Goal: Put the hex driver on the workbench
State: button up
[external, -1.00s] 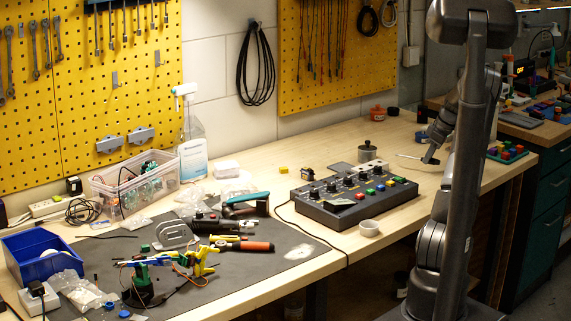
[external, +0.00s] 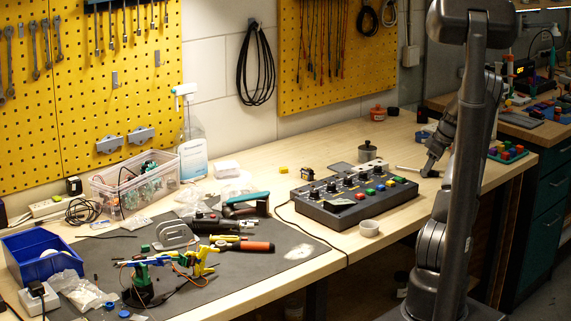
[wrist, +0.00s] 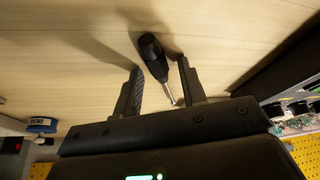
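The hex driver has a black handle (wrist: 152,56) and a thin silver shaft. In the wrist view it lies between the two fingers of my gripper (wrist: 159,72), with gaps visible on both sides. The fingers are apart. In the external view the driver's pale shaft (external: 407,168) points left, at the surface of the wooden workbench (external: 415,200), right of the control box. My gripper (external: 431,171) is low over the bench at the driver's right end. Its fingertips are too small there to make out.
A grey control box (external: 355,197) with coloured buttons stands just left of the driver. A metal canister (external: 372,156) is behind, and a small white ring-shaped cup (external: 369,228) is in front. The bench around the driver is mostly clear.

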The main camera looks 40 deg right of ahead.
jog(key=v, duration=1.2)
jog(key=w+a+r+m+h, duration=0.1)
jog(key=a+r, duration=0.2)
jog(key=a, duration=0.7)
jog(key=w+a+r+g, duration=0.1)
jog(key=a+r, duration=0.3)
jog(key=a, duration=0.6)
jog(key=w+a+r+m+h, duration=0.1)
jog(key=a+r, duration=0.2)
jog(key=a, duration=0.7)
jog(key=s+a+f+m+t, duration=0.2)
jog(key=s+a, duration=1.6)
jog(key=a, duration=0.3)
jog(key=shift+a+f+m+t, duration=0.15)
jog(key=shift+a+m+t, duration=0.15)
jog(key=shift+o, duration=0.5)
